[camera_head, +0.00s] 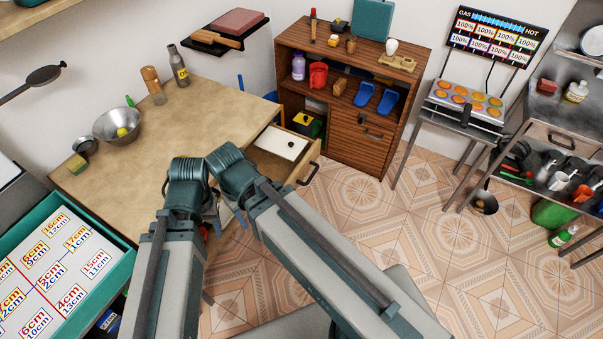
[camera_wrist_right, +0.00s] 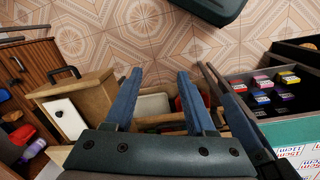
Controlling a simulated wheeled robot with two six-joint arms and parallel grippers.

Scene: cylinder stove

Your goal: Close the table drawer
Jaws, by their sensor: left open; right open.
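The wooden table (camera_head: 205,95) has an open drawer (camera_head: 302,170), pulled out at its right end. A white item (camera_head: 281,143) lies inside, and the dark handle (camera_head: 309,174) is on the drawer's front. The drawer (camera_wrist_right: 97,92) and its handle (camera_wrist_right: 60,74) also show at the left of the right wrist view. My left gripper (camera_head: 208,222) is open beside the table's front edge, mostly hidden by my arms. My right gripper (camera_wrist_right: 161,72) is open and empty, apart from that handle; my arm hides it in the head view.
Another open compartment with white and red items (camera_wrist_right: 155,104) shows between my right fingers. A wooden cabinet (camera_head: 355,140) stands beyond the drawer. A bowl (camera_head: 117,125) and bottles stand on the table. Tiled floor (camera_head: 335,220) is clear right of the drawer.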

